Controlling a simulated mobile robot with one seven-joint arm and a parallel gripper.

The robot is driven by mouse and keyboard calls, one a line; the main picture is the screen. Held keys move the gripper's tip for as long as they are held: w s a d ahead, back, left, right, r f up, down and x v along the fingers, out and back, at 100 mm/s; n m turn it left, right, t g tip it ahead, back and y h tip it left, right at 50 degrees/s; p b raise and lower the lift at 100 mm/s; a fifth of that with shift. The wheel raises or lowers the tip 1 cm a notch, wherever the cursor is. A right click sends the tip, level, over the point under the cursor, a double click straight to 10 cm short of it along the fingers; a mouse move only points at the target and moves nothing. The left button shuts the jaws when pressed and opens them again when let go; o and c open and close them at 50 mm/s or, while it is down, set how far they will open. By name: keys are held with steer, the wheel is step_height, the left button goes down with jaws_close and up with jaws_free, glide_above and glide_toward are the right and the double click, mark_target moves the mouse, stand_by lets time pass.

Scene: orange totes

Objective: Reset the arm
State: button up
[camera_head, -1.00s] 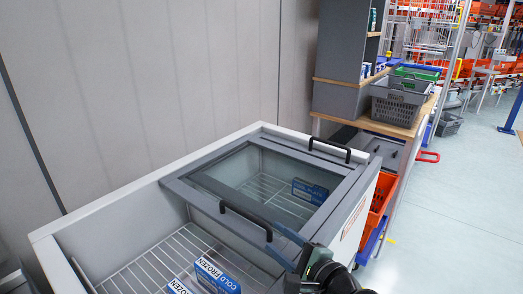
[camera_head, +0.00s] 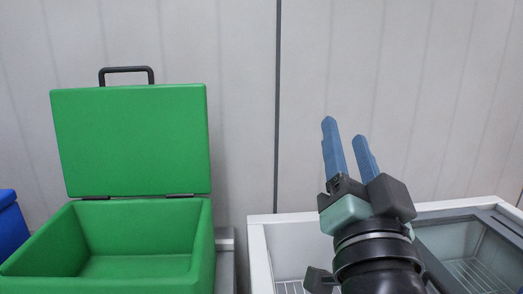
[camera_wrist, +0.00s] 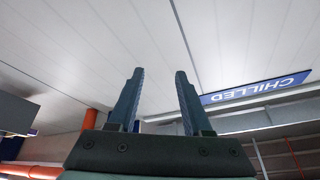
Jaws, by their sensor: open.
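My gripper (camera_head: 345,150) is raised upright in front of the wall, at the right of the head view. Its two blue fingers are apart with nothing between them. In the wrist view my gripper (camera_wrist: 157,75) points up toward the pale ceiling, fingers open and empty. The lower part of my arm hides some of the white freezer behind it.
A green box (camera_head: 203,240) with its lid (camera_head: 130,140) open stands at the left, seemingly empty. A blue container (camera_head: 10,225) is at the left edge. A white freezer (camera_head: 257,255) with a grey-framed glass cover (camera_head: 465,240) is at the right. A CHILLED sign (camera_wrist: 257,90) hangs overhead.

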steer(key=s+a+r+n+t+y, duration=0.45)
steer(key=s+a+r+n, duration=0.45)
steer(key=a+r, duration=0.4)
step_height(320, 180, up, 16)
steer(key=s+m+h+p, duration=0.1)
steer(key=p, duration=1.5)
steer(key=shift+d+t, duration=0.3)
steer(key=shift+t, duration=0.05)
steer(key=shift+s+f, duration=0.1)
